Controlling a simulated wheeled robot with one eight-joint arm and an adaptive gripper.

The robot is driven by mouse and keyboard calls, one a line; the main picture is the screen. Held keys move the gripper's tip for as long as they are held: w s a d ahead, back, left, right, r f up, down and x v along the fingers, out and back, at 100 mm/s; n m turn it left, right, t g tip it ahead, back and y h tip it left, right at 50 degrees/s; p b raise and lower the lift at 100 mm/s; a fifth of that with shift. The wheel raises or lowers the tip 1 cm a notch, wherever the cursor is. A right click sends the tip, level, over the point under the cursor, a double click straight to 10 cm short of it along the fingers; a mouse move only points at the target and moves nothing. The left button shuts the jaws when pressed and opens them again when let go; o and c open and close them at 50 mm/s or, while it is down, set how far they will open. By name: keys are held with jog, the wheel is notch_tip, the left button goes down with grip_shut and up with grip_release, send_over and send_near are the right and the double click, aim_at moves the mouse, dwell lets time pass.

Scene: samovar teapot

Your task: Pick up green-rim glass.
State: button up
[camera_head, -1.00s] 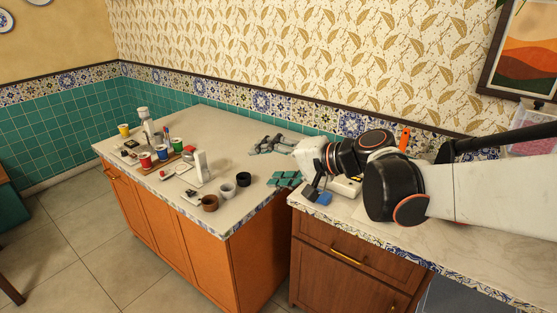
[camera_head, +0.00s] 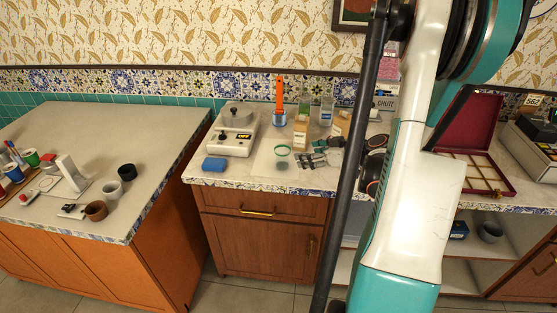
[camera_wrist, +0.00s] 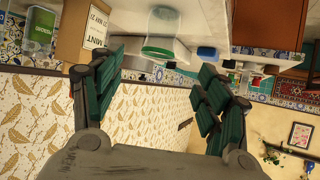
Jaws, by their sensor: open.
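The green-rim glass (camera_head: 283,152) is clear with a green ring at its rim and stands on the right counter in the head view. My gripper (camera_head: 318,152) is just right of it, its dark fingers pointing left at counter level. In the wrist view, which is upside down, the glass (camera_wrist: 160,47) shows ahead between the tips of my open gripper (camera_wrist: 160,65). The gap between the fingers is empty, and no contact with the glass shows. My arm hides part of the wrist in the head view.
A tan box (camera_head: 300,134), a jar (camera_head: 326,112) and an orange-handled tool (camera_head: 279,95) stand behind. The MINT box (camera_wrist: 95,30) is close to a finger in the wrist view.

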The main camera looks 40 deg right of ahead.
aim_at(288, 154)
jog(key=b+x, duration=0.2)
jog(key=x, duration=0.5)
jog(key=shift+w+f, duration=0.25)
jog(key=shift+f, duration=0.1)
jog(key=shift+r+b+x, duration=0.1)
jog(key=shift+b+x, duration=0.55)
jog(key=shift+x, duration=0.8)
jog(key=shift+r+b+x, duration=0.15)
jog(key=shift+b+x, duration=0.5)
jog(key=shift+x, duration=0.85)
jog(key=shift+a+r, duration=0.1)
jog(key=c, duration=1.2)
